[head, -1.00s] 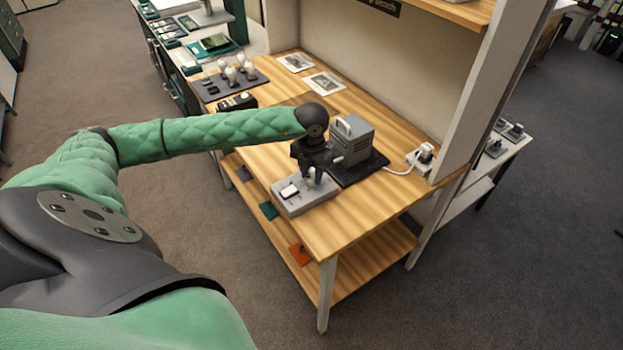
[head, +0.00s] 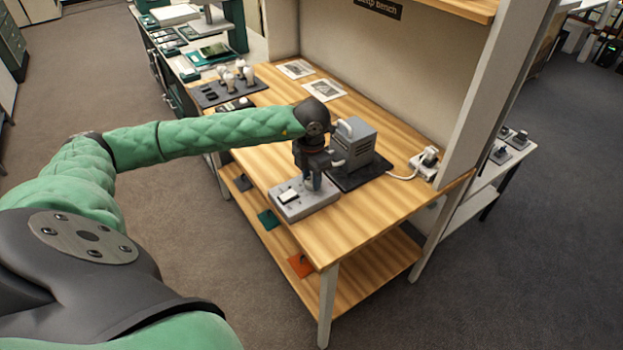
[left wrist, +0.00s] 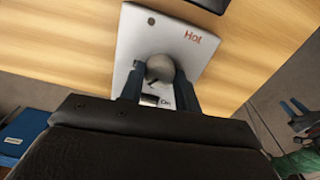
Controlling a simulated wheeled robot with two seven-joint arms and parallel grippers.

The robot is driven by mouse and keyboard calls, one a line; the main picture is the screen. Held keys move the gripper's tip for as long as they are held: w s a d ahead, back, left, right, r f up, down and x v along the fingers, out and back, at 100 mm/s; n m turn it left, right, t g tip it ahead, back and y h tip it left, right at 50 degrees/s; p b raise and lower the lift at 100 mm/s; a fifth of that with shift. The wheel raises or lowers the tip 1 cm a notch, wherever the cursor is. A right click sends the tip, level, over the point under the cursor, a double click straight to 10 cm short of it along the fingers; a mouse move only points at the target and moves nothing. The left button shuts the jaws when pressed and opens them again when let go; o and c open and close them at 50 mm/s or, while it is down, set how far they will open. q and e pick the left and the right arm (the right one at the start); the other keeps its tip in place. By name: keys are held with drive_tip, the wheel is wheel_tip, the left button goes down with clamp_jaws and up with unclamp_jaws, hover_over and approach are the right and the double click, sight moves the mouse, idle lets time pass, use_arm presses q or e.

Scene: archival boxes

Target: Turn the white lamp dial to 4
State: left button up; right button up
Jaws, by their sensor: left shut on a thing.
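The grey control box (head: 303,205) with a white rocker switch (head: 289,196) lies near the front edge of the wooden bench. My left gripper (head: 314,184) points down over the box's far right part and hides the dial in the head view. In the left wrist view, the pale round dial (left wrist: 160,67) sits between the two dark fingers of my left gripper (left wrist: 158,84), which is shut on it. Red "Hot" lettering shows on the box face (left wrist: 188,62). The dial's number cannot be read.
A grey vented unit (head: 355,145) on a dark mat stands close behind the gripper. A white socket block (head: 424,165) with a cable is at the right. Bulbs on a dark tray (head: 228,86) and printed cards are farther back. The bench's front right is clear.

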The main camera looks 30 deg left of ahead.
sight(311, 180)
drive_tip(key=shift+r, duration=0.25)
use_arm(q)
drive_tip(key=o, duration=1)
drive_tip(key=shift+c, duration=0.2)
drive_tip(key=shift+r, duration=0.1)
use_arm(e)
drive_tip(key=shift+f, duration=0.1)
use_arm(q)
drive_tip(key=shift+r, duration=0.3)
wheel_tip(311, 180, up, 2)
drive_tip(key=shift+b, duration=0.5)
wheel_tip(311, 180, up, 4)
drive_tip(key=shift+f+b, duration=0.15)
drive_tip(key=shift+b, duration=0.25)
drive_tip(key=shift+a+r, duration=0.1)
drive_tip(key=shift+r, duration=0.6)
use_arm(e)
drive_tip(key=shift+s+a+r+t, duration=0.15)
drive_tip(key=shift+a+r, duration=0.2)
drive_tip(key=shift+r, duration=0.05)
drive_tip(key=shift+s+a+r+t, duration=0.1)
drive_tip(key=shift+a+r+t, duration=0.05)
drive_tip(key=shift+a+r, duration=0.2)
use_arm(q)
drive_tip(key=shift+f, duration=0.1)
